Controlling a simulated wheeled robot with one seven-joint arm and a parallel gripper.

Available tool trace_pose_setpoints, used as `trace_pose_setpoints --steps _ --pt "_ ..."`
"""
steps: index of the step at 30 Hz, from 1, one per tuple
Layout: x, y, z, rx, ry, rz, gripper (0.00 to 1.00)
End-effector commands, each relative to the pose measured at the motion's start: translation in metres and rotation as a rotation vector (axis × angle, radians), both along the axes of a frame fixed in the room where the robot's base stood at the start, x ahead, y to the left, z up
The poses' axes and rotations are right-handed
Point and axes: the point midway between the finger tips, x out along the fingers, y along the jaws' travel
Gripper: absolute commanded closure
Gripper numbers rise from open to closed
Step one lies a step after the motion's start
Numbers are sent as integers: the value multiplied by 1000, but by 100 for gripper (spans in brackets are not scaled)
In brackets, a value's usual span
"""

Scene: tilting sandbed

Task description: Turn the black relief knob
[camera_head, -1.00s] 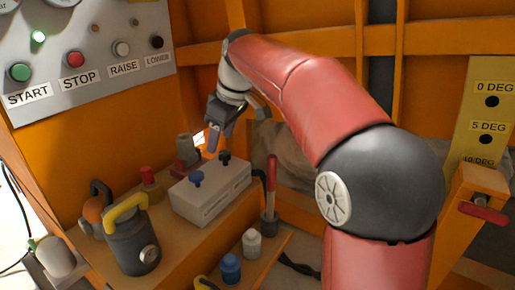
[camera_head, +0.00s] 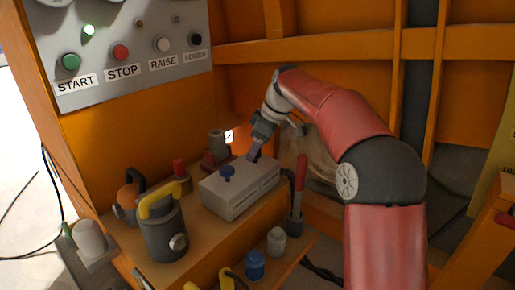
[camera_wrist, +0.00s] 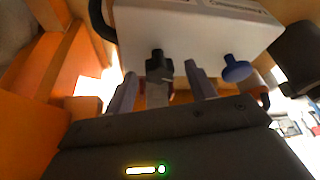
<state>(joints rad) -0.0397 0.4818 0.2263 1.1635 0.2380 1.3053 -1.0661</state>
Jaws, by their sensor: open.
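The black relief knob (camera_wrist: 158,67) sticks out of the white-grey box (camera_wrist: 200,30) in the wrist view. My gripper (camera_wrist: 160,74) is open, with one finger on each side of the black knob; I cannot tell whether either finger touches it. A blue knob (camera_wrist: 238,69) on the same box is to the right, outside the fingers. In the head view, my gripper (camera_head: 255,153) points down at the right part of the box (camera_head: 222,202). The blue knob (camera_head: 227,173) is in plain sight there, while the black knob is hidden by my gripper.
The box stands on a wooden shelf (camera_head: 205,235). A dark canister with a yellow handle (camera_head: 160,225) stands in front at left. A red-handled lever (camera_head: 299,190) stands close to the box's right end. A red-capped item (camera_head: 180,170) is behind left.

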Motion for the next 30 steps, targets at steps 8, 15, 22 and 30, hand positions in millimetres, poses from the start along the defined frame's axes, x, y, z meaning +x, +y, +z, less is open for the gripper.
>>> trace_pose_setpoints --steps 8,15,22,30 --pt "0 1 -2 0 0 0 44" --pt "0 1 -2 0 0 -1 75" --pt "0 1 -2 0 0 -4 89" --pt "-1 1 -2 -1 0 -85 89"
